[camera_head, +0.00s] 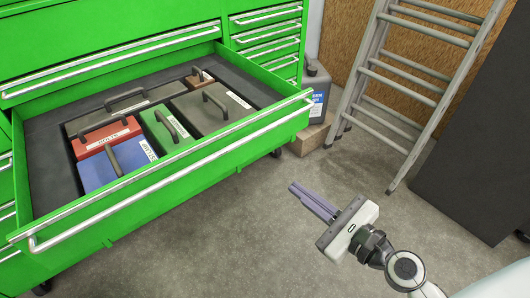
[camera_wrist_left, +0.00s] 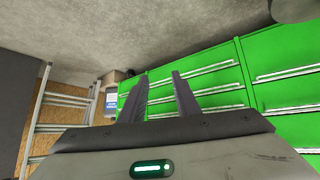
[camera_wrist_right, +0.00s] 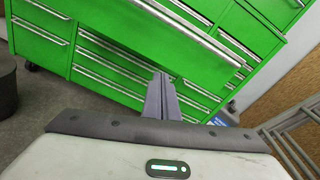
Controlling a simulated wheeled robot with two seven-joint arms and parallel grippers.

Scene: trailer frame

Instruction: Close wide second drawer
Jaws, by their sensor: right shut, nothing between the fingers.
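The wide second drawer (camera_head: 180,194) of the green cabinet is pulled far out. A long silver handle bar (camera_head: 190,166) runs along its front. Inside lie several lidded cases with black handles, including a red one (camera_head: 105,136), a blue one (camera_head: 98,172) and a green one (camera_head: 164,127). My right gripper (camera_head: 297,188) is shut and empty, to the right of the drawer front and apart from it. Its closed fingers (camera_wrist_right: 161,76) point toward the cabinet in the right wrist view. My left gripper (camera_wrist_left: 160,76) is open and empty in its own wrist view, outside the head view.
Another wide drawer (camera_head: 110,62) above is shut, as are the narrow drawers (camera_head: 270,43) to the right. A dark jug (camera_head: 317,88) on a cardboard box (camera_head: 313,134) and a ladder (camera_head: 400,75) stand right of the cabinet. The concrete floor (camera_head: 230,235) before the drawer is clear.

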